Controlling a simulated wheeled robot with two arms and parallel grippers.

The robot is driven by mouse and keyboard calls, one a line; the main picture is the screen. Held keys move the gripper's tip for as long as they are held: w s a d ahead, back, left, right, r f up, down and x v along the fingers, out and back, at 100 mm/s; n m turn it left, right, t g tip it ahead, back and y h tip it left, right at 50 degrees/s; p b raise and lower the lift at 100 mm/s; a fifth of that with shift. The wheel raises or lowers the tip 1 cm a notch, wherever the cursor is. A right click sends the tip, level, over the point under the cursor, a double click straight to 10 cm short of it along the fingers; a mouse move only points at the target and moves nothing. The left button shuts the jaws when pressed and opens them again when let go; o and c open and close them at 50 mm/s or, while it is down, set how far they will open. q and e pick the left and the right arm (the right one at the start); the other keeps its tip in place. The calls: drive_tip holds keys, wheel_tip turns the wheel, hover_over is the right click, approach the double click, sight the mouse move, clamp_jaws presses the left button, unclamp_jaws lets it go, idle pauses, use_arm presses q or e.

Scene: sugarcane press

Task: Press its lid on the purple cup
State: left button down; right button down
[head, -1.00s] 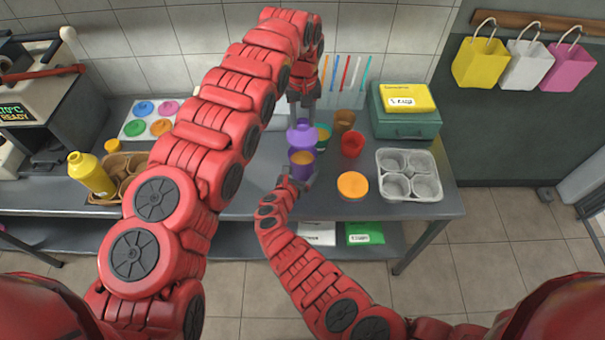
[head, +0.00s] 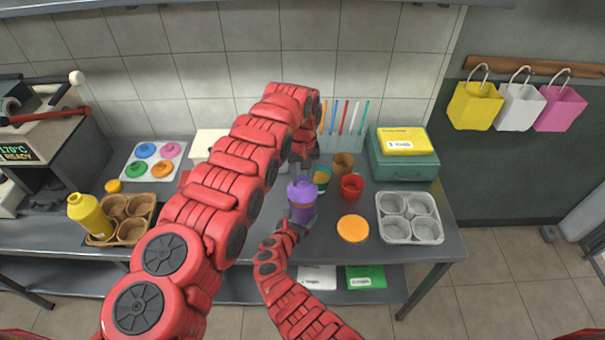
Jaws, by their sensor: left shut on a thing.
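The purple cup (head: 301,213) stands upright near the table's front edge. Its domed purple lid (head: 301,191) sits at the cup's mouth, with no gap visible; I cannot tell whether it is fully seated. My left gripper (head: 303,172) points down from above and is shut on the lid's top. My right gripper (head: 303,224) comes from the front, low on the cup, with its fingers around the cup's sides. The fingers' contact is partly hidden.
A red cup (head: 352,186), a brown cup (head: 343,163) and a green cup (head: 321,180) stand close behind and right. An orange disc (head: 353,228) and a grey cup tray (head: 409,217) lie to the right. A yellow bottle (head: 89,214) stands far left.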

idle(0.4)
use_arm(q)
drive_tip(key=shift+f, duration=0.8)
drive_tip(key=shift+f, duration=0.7)
drive_tip(key=shift+c, duration=1.8)
unclamp_jaws()
wheel_tip(320, 180, up, 12)
